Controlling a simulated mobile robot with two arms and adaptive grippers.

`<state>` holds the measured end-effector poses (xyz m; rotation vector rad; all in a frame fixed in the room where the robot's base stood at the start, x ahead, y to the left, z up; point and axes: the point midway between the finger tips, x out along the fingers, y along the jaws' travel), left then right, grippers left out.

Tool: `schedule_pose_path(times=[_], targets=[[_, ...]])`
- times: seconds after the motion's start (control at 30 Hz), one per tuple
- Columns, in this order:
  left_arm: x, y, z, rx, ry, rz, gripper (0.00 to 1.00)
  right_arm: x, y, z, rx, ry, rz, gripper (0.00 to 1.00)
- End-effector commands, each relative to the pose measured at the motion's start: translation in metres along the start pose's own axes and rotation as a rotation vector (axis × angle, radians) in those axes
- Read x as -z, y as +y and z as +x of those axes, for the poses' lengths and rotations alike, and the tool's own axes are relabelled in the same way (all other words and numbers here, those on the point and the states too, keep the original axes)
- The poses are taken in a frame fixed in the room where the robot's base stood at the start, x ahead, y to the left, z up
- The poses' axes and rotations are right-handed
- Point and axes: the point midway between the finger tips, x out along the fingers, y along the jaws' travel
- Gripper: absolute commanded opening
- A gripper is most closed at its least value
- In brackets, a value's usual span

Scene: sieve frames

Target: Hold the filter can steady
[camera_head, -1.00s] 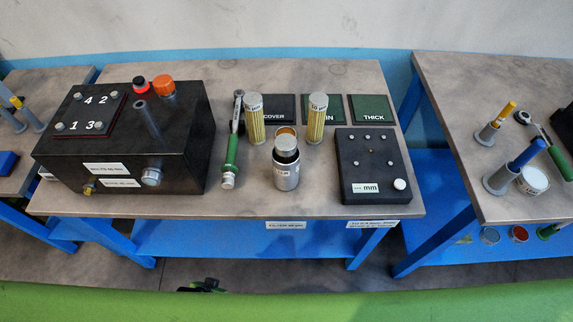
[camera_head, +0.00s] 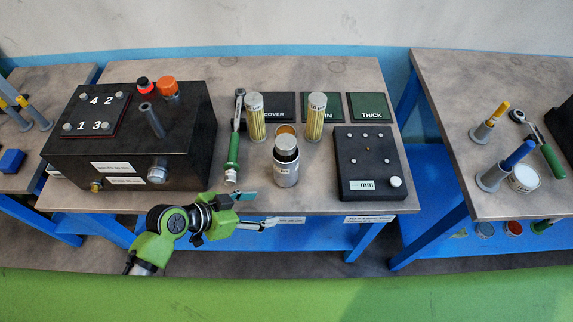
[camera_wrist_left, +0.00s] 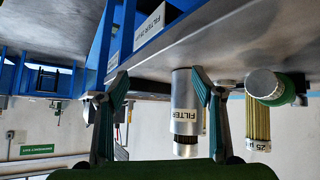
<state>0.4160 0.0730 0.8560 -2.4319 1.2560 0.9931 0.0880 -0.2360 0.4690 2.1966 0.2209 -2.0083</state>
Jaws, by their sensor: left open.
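The filter can (camera_head: 286,168) is a silver cylinder with a dark band and grey top, upright near the front edge of the middle bench. My left gripper (camera_head: 260,208) is open and empty at the bench's front edge, left of the can and nearer to me, apart from it. In the left wrist view, upside down, the can (camera_wrist_left: 186,95) shows its FILTER label beyond the open fingers (camera_wrist_left: 160,78), close to the right-hand finger in the picture. I cannot tell the exact gap. My right gripper is not in view.
Two yellow pleated filters (camera_head: 255,122) (camera_head: 315,120) stand behind the can, with an open ring (camera_head: 286,130) between them. A green-handled wrench (camera_head: 233,150) lies left, beside a black tank (camera_head: 125,145). A black plate (camera_head: 368,150) lies right.

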Motion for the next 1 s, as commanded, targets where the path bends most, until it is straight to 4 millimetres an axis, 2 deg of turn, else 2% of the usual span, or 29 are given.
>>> schedule_pose_path(times=[0.2, 0.37, 0.57, 0.93, 1.0], targets=[[0.038, -0.037, 0.003, -0.006, 0.158, 0.089, 0.61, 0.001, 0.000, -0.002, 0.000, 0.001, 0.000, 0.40], [0.050, -0.053, 0.001, 0.009, 0.212, 0.111, 0.61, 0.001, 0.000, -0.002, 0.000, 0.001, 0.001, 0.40], [0.055, -0.057, 0.012, 0.013, 0.226, 0.114, 0.61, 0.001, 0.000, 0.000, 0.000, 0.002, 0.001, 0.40], [0.067, -0.056, 0.064, 0.012, 0.225, 0.114, 0.61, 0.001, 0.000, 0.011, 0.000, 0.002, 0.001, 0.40], [0.066, -0.057, 0.075, 0.012, 0.225, 0.117, 0.61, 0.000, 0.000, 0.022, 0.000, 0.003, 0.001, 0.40]])
